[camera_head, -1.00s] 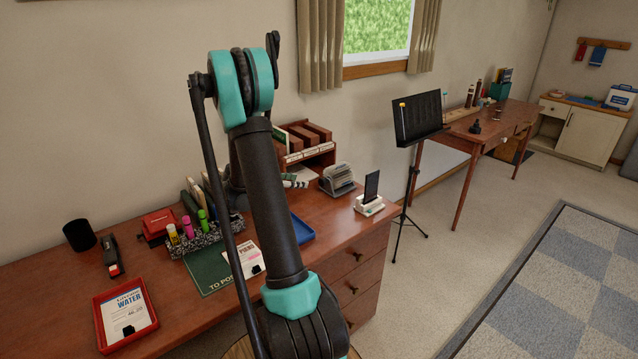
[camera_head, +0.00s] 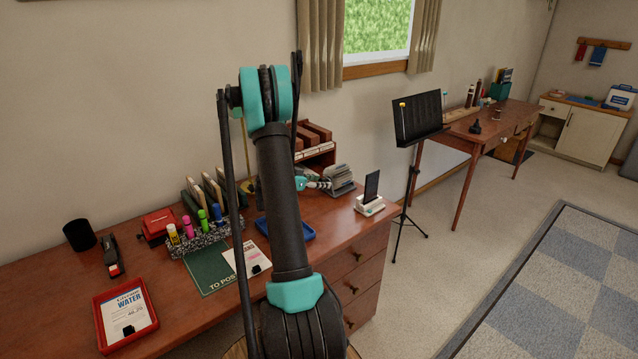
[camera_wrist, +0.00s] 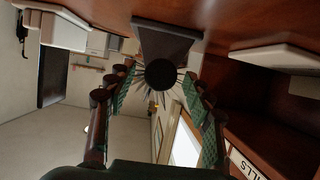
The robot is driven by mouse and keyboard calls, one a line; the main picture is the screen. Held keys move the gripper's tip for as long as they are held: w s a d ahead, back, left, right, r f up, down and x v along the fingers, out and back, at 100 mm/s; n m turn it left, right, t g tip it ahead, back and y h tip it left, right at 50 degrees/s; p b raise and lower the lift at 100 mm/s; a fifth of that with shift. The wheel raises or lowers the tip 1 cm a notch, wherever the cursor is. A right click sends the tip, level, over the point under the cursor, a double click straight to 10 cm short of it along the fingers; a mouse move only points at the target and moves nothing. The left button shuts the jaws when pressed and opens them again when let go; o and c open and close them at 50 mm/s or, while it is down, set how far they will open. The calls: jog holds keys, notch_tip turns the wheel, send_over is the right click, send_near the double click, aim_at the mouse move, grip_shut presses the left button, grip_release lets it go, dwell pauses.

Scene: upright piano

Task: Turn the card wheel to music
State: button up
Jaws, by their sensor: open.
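The card wheel (camera_head: 342,177) is a grey rotary card file on the desk, between the wooden sorter and the white dock. In the wrist view its round black knob (camera_wrist: 160,73) faces me, with cards fanning out behind it above a dark base (camera_wrist: 168,42). My gripper (camera_head: 314,183) is at the wheel's left side in the head view. In the wrist view my gripper (camera_wrist: 157,78) is open, with one finger on each side of the knob. I cannot tell whether the fingers touch anything. No card labels are legible.
A wooden sorter (camera_head: 315,137) stands behind the wheel and shows close by in the wrist view (camera_wrist: 258,115). A white dock with a dark screen (camera_head: 371,188) stands to the right. A blue tray (camera_head: 300,231) and pen holder (camera_head: 207,238) are to the left.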

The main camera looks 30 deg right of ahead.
jog(key=shift+c, duration=0.4)
jog(key=c, duration=1.1)
jog(key=shift+o, duration=0.2)
jog(key=shift+n, duration=0.3)
jog(key=n+g, duration=0.1)
jog(key=n, duration=0.1)
jog(key=n+g, duration=0.2)
jog(key=shift+w+f, duration=0.15)
jog(key=shift+w, duration=0.2)
jog(key=n+g+h, duration=0.1)
jog(key=n, duration=0.1)
jog(key=shift+w+f+n, duration=0.1)
jog(key=shift+n, duration=0.2)
jog(key=shift+f+n+g+h, duration=0.1)
jog(key=shift+n+g+h, duration=0.4)
jog(key=shift+n+g, duration=0.65)
jog(key=shift+n+t, duration=0.25)
jog(key=shift+n, duration=0.1)
